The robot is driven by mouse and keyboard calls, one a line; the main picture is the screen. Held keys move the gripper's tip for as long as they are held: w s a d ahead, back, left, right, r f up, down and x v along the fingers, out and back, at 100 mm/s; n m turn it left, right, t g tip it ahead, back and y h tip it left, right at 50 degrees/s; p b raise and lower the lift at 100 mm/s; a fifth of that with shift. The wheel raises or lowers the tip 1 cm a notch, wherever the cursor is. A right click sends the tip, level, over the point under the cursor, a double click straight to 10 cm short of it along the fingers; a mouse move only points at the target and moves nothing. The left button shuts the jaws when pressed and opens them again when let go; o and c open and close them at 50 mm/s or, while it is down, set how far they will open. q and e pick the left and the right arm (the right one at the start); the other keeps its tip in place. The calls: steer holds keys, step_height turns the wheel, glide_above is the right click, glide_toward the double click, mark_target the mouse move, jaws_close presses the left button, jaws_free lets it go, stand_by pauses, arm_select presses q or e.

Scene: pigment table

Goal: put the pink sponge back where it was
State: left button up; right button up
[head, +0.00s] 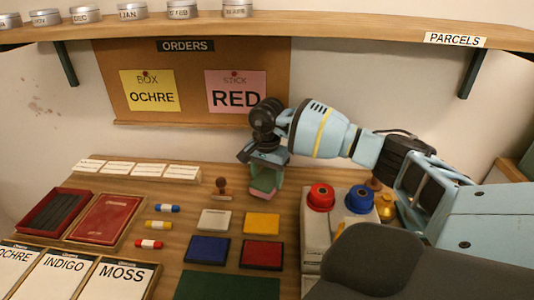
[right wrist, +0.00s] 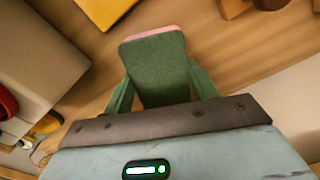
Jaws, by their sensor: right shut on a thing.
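The pink sponge (head: 262,195) shows as a pink edge below my right gripper (head: 266,177) in the head view, over the back middle of the table. In the right wrist view the sponge (right wrist: 155,68) shows a dark green face with a pink edge at its far end. It sits between the green fingers of the right gripper (right wrist: 158,88), which is shut on it. I cannot tell whether the sponge touches the table. My left gripper is not in view.
A wooden stamp (head: 222,188) stands just left of the sponge. White (head: 214,220), yellow (head: 262,223), blue (head: 208,249) and red (head: 261,253) pads lie in front. A grey stand (head: 314,222) with red and blue-topped jars is to the right. A shelf (head: 300,27) runs above.

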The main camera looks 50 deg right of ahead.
mark_target(267, 187)
steer(key=shift+f, duration=1.85)
steer(key=shift+f, duration=0.15)
steer(key=o, duration=0.9)
steer(key=shift+o, duration=0.2)
step_height(267, 187, up, 12)
steer(key=shift+r, duration=0.2)
